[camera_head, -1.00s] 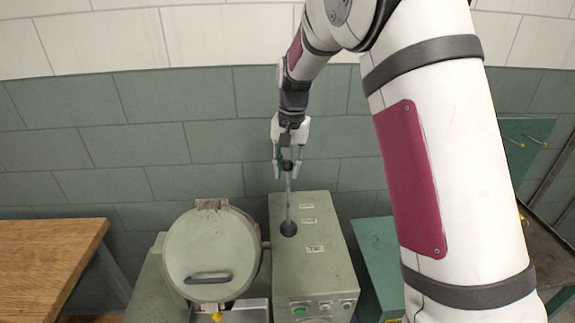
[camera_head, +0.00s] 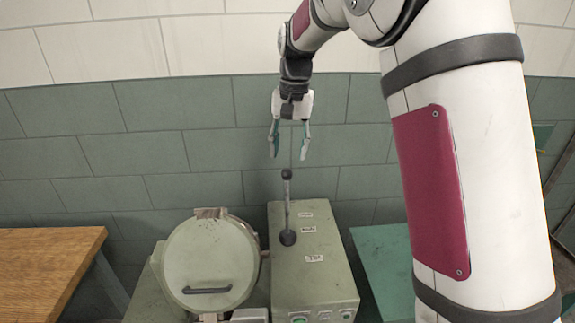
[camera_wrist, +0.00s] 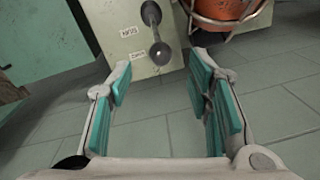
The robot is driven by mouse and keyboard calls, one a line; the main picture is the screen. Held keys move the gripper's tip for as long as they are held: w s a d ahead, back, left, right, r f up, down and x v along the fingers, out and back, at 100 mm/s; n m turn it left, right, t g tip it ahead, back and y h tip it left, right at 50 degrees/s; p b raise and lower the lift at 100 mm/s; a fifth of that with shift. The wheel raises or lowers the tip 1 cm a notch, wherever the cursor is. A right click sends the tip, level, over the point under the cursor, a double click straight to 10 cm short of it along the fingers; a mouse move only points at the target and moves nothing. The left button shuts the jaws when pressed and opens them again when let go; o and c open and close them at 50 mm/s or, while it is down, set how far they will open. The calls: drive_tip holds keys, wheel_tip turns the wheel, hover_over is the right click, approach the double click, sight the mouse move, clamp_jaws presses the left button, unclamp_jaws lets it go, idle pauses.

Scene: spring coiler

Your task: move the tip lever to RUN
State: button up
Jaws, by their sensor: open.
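The tip lever is a thin grey rod (camera_head: 287,205) with a dark ball knob (camera_head: 287,174), rising from a dark round boot on top of a green-grey machine box (camera_head: 325,275). The rod stands close to upright in the head view. Several small white labels (camera_head: 308,229) lie to the right of its boot; their words are too small to read surely. My gripper (camera_head: 289,156) is open and empty, with its fingers pointing down just above the knob, apart from it. In the wrist view the knob (camera_wrist: 160,54) shows beyond the gap between the open fingers.
A round-lidded green pot (camera_head: 208,262) with a dark handle stands left of the box. A wooden table (camera_head: 45,260) is at the far left, and a green surface (camera_head: 385,262) is on the right. An orange-red round container (camera_wrist: 228,10) shows in the wrist view. A tiled wall stands behind.

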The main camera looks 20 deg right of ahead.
drive_tip(key=shift+s+d+r, duration=0.1)
drive_tip(key=shift+r, duration=1.6)
drive_tip(key=s+r+n+t, duration=0.2)
drive_tip(key=s+r, duration=0.2)
drive_tip(key=s, duration=0.8)
drive_tip(key=s+r+n+t, duration=0.2)
drive_tip(key=s+r, duration=0.1)
drive_tip(key=s, duration=0.9)
drive_tip(key=s+f+n+t, duration=0.1)
drive_tip(key=s+f, duration=0.2)
drive_tip(key=s, duration=0.5)
drive_tip(key=shift+d+f+h, duration=0.35)
drive_tip(key=shift+f+h, duration=0.05)
drive_tip(key=shift+s+a, duration=0.1)
drive_tip(key=shift+s, duration=0.05)
